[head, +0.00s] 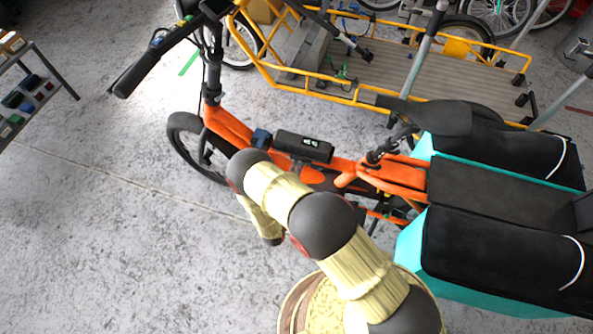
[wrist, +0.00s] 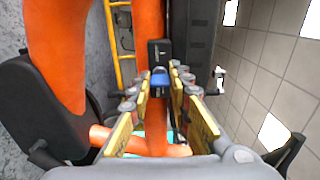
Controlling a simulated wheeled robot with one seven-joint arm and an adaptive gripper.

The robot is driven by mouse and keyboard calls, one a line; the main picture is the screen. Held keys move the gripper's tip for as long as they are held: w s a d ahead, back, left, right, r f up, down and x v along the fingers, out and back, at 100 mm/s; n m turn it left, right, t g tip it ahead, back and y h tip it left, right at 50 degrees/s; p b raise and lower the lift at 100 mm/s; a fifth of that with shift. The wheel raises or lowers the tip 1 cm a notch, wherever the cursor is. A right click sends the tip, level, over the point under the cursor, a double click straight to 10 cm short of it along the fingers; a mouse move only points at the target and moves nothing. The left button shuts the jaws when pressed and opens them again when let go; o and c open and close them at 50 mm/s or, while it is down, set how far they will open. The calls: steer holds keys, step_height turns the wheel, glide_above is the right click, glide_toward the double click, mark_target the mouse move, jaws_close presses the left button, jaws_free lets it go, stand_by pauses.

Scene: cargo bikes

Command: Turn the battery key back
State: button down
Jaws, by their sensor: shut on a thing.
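The blue battery key (wrist: 160,78) stands in front of a small black lock block (wrist: 159,50) in the wrist view. My gripper (wrist: 161,90) has its two yellow-padded fingers on either side of the key, shut on it. The lock block sits next to an orange frame tube and a long black part. In the head view the orange cargo bike (head: 228,126) carries a black battery-like unit (head: 304,146) with a small white marking. My gripper's fingertips and the key cannot be made out in the head view.
Teal cargo boxes (head: 408,240) with black covers stand at the right rear of the bike. A yellow-framed cargo bike (head: 266,72) is behind it. A small table (head: 32,92) with parts is at the far left. Grey floor (head: 110,240) is clear at the lower left.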

steer(key=c, duration=1.6)
jaws_free()
steer(key=shift+c, duration=0.2)
steer(key=shift+s, duration=0.15)
steer(key=v, duration=1.1)
steer(key=shift+s+a, duration=0.15)
steer(key=shift+s, duration=0.25)
